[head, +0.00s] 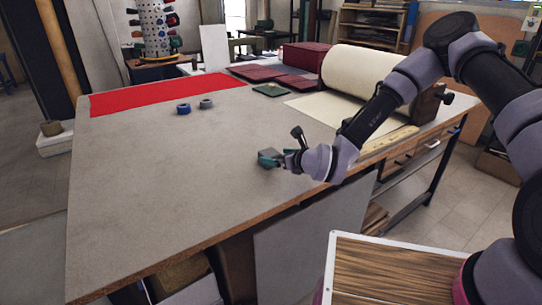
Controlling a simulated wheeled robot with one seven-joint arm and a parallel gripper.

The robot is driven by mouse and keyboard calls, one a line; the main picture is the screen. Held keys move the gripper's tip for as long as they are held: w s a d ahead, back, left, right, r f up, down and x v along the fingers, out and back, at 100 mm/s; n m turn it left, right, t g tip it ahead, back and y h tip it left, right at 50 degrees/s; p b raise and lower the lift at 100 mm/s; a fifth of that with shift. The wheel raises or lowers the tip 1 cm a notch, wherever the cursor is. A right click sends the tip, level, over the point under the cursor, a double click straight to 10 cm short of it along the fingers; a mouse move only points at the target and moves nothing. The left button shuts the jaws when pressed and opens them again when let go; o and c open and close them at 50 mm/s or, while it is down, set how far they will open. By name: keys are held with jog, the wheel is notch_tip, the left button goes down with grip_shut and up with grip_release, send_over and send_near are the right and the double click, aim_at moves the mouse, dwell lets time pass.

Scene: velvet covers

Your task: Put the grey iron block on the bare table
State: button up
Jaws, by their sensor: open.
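A small grey block (267,152), which looks like the grey iron block, is on the bare grey table (165,180) near its right front edge. My gripper (268,160) is open, low over the table, with its teal fingers right at the block. The fingers partly hide the block. I cannot tell whether they touch it or whether it lies fully between them.
A green pad (271,90), dark red covers (256,72) and a cream roll (365,75) lie farther back. A wooden strip (390,140) lies at the right edge. The table's middle and left are clear.

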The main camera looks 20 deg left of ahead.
jog(key=v, duration=0.7)
jog(key=shift+s+d, duration=0.1)
jog(key=w+d+n, duration=0.1)
jog(key=n, duration=0.1)
jog(key=w+d+r+n+h, duration=0.1)
jog(key=d+n, duration=0.1)
jog(key=w+d+n+g, duration=0.1)
jog(key=n, duration=0.1)
jog(key=shift+w+d+r, duration=0.25)
jog(key=shift+w+d, duration=0.1)
jog(key=w+d+r+n+h, duration=0.25)
jog(key=d+r+n, duration=0.25)
jog(key=d+r, duration=0.35)
jog(key=w+d+r+n+h, duration=0.1)
jog(key=d+r+n+h, duration=0.35)
jog(key=d+r, duration=0.4)
jog(key=s+d+r+n, duration=0.6)
jog(key=s+d+r, duration=0.9)
jog(key=s, duration=0.3)
jog(key=shift+s+d+r+n, duration=0.35)
jog(key=shift+d+r, duration=0.05)
jog(key=shift+r, duration=0.05)
